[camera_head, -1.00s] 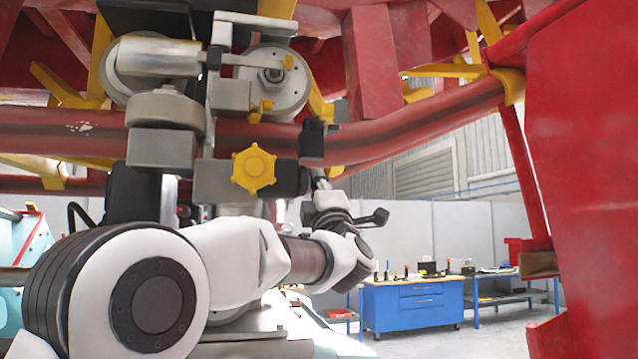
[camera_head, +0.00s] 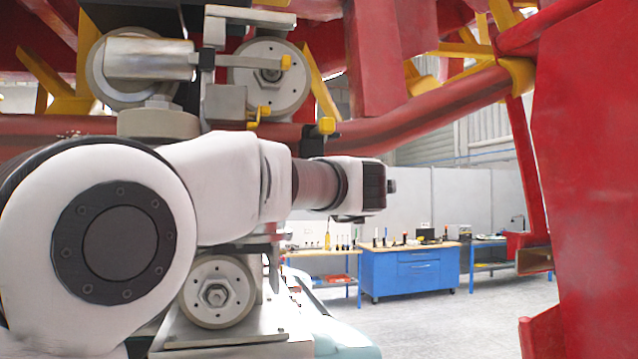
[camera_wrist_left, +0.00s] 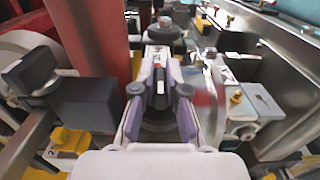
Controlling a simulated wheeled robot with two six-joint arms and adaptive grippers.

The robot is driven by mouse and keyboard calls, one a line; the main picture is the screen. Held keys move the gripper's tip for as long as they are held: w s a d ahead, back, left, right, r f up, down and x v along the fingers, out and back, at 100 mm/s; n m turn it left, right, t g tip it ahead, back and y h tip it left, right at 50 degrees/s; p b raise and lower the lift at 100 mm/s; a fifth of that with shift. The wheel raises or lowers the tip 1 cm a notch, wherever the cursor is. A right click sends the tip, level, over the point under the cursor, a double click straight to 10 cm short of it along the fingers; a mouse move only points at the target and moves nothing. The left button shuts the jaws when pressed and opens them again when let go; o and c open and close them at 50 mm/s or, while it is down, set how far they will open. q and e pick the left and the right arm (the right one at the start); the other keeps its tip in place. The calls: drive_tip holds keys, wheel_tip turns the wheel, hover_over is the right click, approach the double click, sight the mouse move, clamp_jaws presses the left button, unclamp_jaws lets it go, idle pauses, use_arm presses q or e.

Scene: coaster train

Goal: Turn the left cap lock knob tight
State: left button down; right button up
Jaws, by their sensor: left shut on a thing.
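My left arm (camera_head: 225,190) crosses the head view from the left, and its wrist (camera_head: 350,185) points right. My left gripper is hidden in the head view. In the left wrist view my left gripper (camera_wrist_left: 161,70) has its pale fingers closed together around a small dark part, whose shape is mostly hidden. A dark round cap (camera_wrist_left: 164,31) sits just beyond the fingertips; I cannot tell if they touch it. No yellow star-shaped knob shows clearly now. My right gripper is in neither view.
Steel wheels (camera_head: 268,78) and a red rail (camera_head: 430,112) lie behind the arm. A lower wheel (camera_head: 217,293) is below it.

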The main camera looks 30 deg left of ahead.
use_arm(q)
drive_tip(key=shift+f, duration=0.1)
idle(0.4)
drive_tip(key=c, duration=1.3)
unclamp_jaws()
drive_tip(key=shift+c, duration=0.2)
drive_tip(key=shift+o, duration=0.7)
drive_tip(key=shift+s+a, duration=0.15)
drive_tip(key=shift+a, duration=0.05)
drive_tip(key=shift+d, duration=0.15)
